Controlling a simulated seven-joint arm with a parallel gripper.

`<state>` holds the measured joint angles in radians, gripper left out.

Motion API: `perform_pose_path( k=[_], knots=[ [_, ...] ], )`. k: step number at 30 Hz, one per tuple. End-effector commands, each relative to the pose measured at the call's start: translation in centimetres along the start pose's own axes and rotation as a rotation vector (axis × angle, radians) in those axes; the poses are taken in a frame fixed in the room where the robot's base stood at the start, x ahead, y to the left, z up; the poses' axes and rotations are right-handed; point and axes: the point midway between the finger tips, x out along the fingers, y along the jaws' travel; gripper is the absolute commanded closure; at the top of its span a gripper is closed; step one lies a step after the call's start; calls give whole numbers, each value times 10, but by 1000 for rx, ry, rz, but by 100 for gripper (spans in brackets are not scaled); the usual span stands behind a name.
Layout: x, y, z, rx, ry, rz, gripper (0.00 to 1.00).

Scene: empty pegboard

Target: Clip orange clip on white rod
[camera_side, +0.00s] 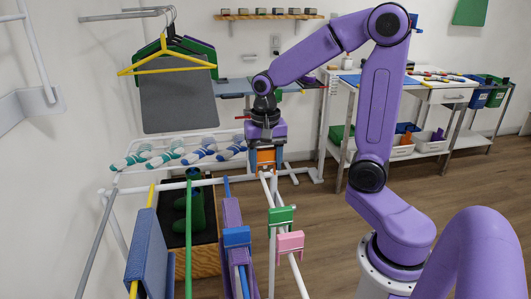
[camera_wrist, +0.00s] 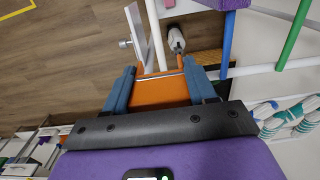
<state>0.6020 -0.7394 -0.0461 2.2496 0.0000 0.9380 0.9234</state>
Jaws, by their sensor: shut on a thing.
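My gripper (camera_side: 265,152) points down at the far end of the white rod (camera_side: 293,268) and is shut on the orange clip (camera_side: 266,159). In the wrist view, the blue-grey fingers of my gripper (camera_wrist: 160,80) hold the orange clip (camera_wrist: 160,93) from both sides. An orange arm of the clip reaches up beside a white bar (camera_wrist: 156,35), probably the rod. In the side view the clip sits right at or just above the rod's far end. I cannot tell whether its jaws are around the rod or only beside it.
A green clip (camera_side: 282,219) and a pink clip (camera_side: 290,242) sit on the same rod, nearer the camera. Left of it, a blue clip (camera_side: 237,236), purple cloth (camera_side: 231,215) and blue cloth (camera_side: 147,250) hang on the rack. Striped socks (camera_side: 198,154) lie behind.

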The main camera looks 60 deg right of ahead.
Motion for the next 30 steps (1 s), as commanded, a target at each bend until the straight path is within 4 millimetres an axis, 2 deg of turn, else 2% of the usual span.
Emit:
perform_pose_path(
  k=[9,30],
  knots=[
    [14,0,0,0,0,1,78],
    [14,0,0,0,0,0,78]
  ],
)
